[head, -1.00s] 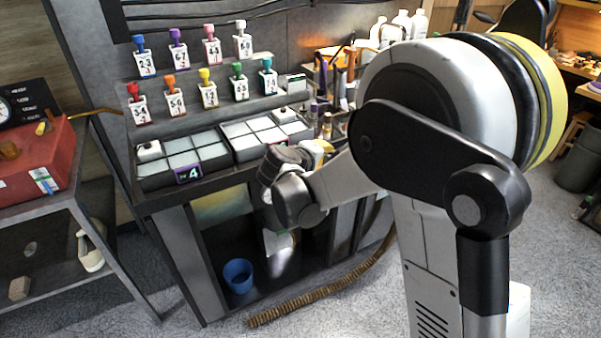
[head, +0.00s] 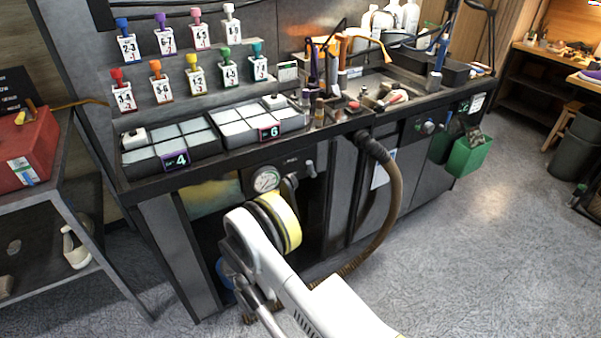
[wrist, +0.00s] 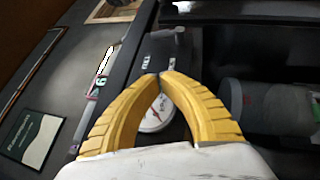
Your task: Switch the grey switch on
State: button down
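A small grey handle (head: 309,168), which looks like the grey switch, sticks out of the dark front panel under the bench, right of a round white gauge (head: 265,180). In the wrist view the grey handle (wrist: 168,33) shows near the top, beyond my fingertips, and I cannot tell its setting. My gripper (wrist: 160,75) has yellow ribbed fingers with their tips together and nothing seen between them. The gauge (wrist: 154,116) shows through the gap behind the fingers.
A brown hose (head: 385,200) hangs from the bench front, right of the handle. Trays marked 4 (head: 176,160) and 6 (head: 268,133) sit on the bench top. A green bin (head: 470,156) hangs at the right. The floor (head: 480,260) at the right is clear.

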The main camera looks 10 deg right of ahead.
aim_at(295, 167)
jog(key=shift+s+a+f, duration=0.1)
jog(key=shift+s+f, duration=0.05)
jog(key=p+x, duration=0.1)
jog(key=x, duration=0.9)
jog(key=shift+p, duration=0.3)
jog(key=d, duration=0.1)
jog(key=d+b, duration=0.1)
jog(key=d, duration=0.1)
jog(key=shift+r+b, duration=0.3)
jog(key=shift+r, duration=0.1)
jog(key=shift+w+d+r, duration=0.2)
jog(key=shift+w+d, duration=0.05)
jog(key=shift+d, duration=0.1)
jog(key=shift+d+r+g+p, duration=0.1)
jog(key=shift+r+g+p, duration=0.1)
jog(key=shift+g+p, duration=0.15)
jog(key=shift+m, duration=0.4)
